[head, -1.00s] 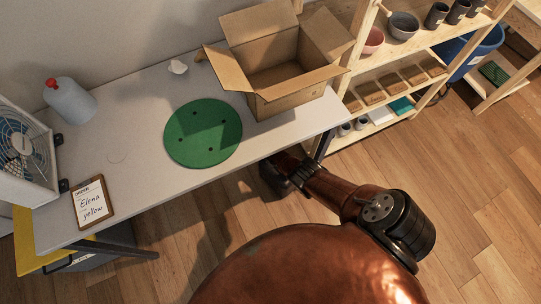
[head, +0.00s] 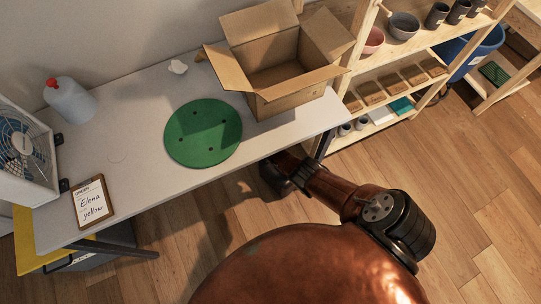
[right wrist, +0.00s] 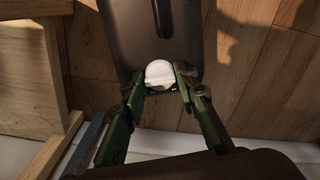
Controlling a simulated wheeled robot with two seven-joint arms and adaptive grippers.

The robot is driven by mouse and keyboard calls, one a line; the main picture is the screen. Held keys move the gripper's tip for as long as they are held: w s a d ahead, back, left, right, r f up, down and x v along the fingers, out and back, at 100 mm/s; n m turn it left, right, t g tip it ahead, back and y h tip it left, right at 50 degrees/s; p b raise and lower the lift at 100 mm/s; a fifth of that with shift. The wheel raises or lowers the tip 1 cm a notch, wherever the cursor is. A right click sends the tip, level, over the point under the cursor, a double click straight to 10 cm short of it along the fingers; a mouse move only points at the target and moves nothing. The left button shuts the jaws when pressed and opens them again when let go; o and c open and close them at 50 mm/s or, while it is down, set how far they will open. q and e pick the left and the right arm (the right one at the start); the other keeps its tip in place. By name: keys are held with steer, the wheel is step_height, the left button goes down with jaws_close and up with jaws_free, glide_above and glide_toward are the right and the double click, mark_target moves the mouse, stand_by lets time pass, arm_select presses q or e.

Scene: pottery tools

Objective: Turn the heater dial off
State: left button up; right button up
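No heater dial can be made out in either view. A white box-shaped unit with a fan (head: 22,150) stands at the left end of the table, cut off by the picture edge; I cannot tell whether it is the heater. My right gripper (right wrist: 160,82) shows in the right wrist view, its two dark green fingers apart. A white rounded object (right wrist: 160,71) shows between the fingertips, in front of a dark brown surface; I cannot tell whether they touch. My left gripper is out of view.
The grey table (head: 130,130) holds a green round mat (head: 190,150), an open cardboard box (head: 285,95), a bluish jug with a red cap (head: 70,102) and a clipboard (head: 92,203). A wooden shelf (head: 375,75) with pots stands right. Wooden floor (head: 480,180) is clear in front.

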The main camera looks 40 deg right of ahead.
steer(key=shift+o, duration=0.6)
step_height(320, 180, up, 12)
stand_by(0.5)
stand_by(0.4)
